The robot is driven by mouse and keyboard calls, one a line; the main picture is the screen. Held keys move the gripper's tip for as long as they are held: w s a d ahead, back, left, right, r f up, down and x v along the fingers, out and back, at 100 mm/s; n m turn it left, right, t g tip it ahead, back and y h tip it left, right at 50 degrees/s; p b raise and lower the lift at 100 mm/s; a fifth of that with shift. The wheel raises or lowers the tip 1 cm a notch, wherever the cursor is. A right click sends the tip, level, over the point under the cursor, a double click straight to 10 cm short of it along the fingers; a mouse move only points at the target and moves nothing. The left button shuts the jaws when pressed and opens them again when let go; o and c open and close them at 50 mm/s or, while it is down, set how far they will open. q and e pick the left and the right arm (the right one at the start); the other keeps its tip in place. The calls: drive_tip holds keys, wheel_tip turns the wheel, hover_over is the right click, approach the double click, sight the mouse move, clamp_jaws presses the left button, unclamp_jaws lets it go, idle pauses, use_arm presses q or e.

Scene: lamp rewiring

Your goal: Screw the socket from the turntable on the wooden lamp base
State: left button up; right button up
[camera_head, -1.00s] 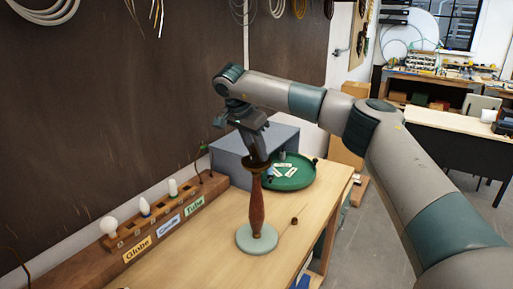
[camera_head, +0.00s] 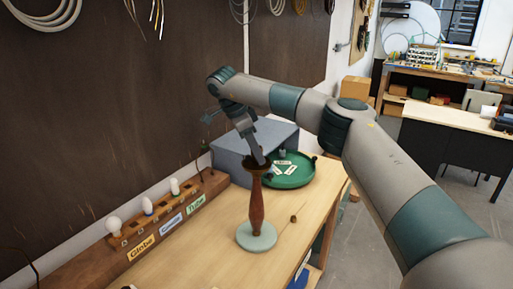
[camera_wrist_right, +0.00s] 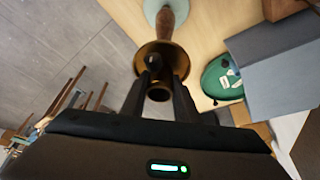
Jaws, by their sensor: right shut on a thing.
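The wooden lamp base (camera_head: 256,208) stands upright on the bench, with a turned brown stem, a pale green round foot and a brass-coloured cup at its top. My right gripper (camera_head: 262,162) is right at that cup, coming down at a tilt. In the right wrist view, the gripper (camera_wrist_right: 157,82) is shut on the small brass socket (camera_wrist_right: 159,94), held at the cup (camera_wrist_right: 178,55). I cannot tell whether its thread is engaged. The green turntable (camera_head: 301,181) is behind the lamp base, with small pale cards on it. My left gripper is not in view.
A grey box (camera_head: 231,164) stands behind the lamp, next to the turntable. A wooden bulb rack (camera_head: 108,259) with labels and several bulbs runs along the wall. A small brown piece (camera_head: 293,219) lies right of the lamp. The bench front is mostly clear.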

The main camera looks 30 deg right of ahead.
drive_tip(key=shift+r+m, duration=0.1)
drive_tip(key=shift+m, duration=0.3)
drive_tip(key=shift+w+f, duration=0.1)
drive_tip(key=shift+f, duration=0.1)
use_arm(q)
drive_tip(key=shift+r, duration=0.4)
use_arm(e)
drive_tip(key=o, duration=1.1)
drive_tip(key=shift+c, duration=0.2)
drive_tip(key=shift+r, duration=0.15)
drive_tip(key=shift+a+r+b, duration=0.2)
drive_tip(key=shift+r+b, duration=0.1)
drive_tip(key=shift+r, duration=0.15)
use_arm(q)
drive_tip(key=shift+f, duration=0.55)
use_arm(e)
drive_tip(key=v, duration=1.6)
drive_tip(key=shift+w, duration=0.2)
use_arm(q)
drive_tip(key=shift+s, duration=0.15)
